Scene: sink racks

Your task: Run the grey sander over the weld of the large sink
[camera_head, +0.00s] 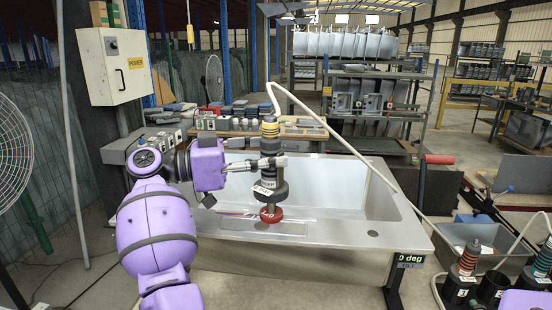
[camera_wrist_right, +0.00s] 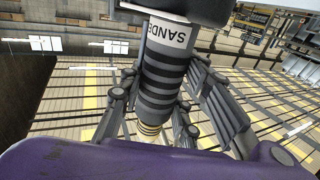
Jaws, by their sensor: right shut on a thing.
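The large steel sink (camera_head: 330,262) stands in front of me in the head view. My right gripper (camera_head: 268,163) is shut around the body of the grey sander (camera_head: 268,180), which is upright with yellow-and-black rings on top and a red disc at the bottom. The disc is over the weld strip (camera_head: 290,220) on the sink's near rim; I cannot tell whether it touches. The disc hides part of the strip. In the right wrist view, the fingers (camera_wrist_right: 158,105) flank the labelled sander body (camera_wrist_right: 165,72). My left gripper does not show.
A pale hose (camera_head: 335,135) runs from the sander's top across the sink to the right. A smaller sink (camera_head: 490,238) and a tool with orange rings (camera_head: 468,262) are at the right. A bench with parts (camera_head: 300,130) stands behind. A yellow-marked power box (camera_head: 115,65) is at the left.

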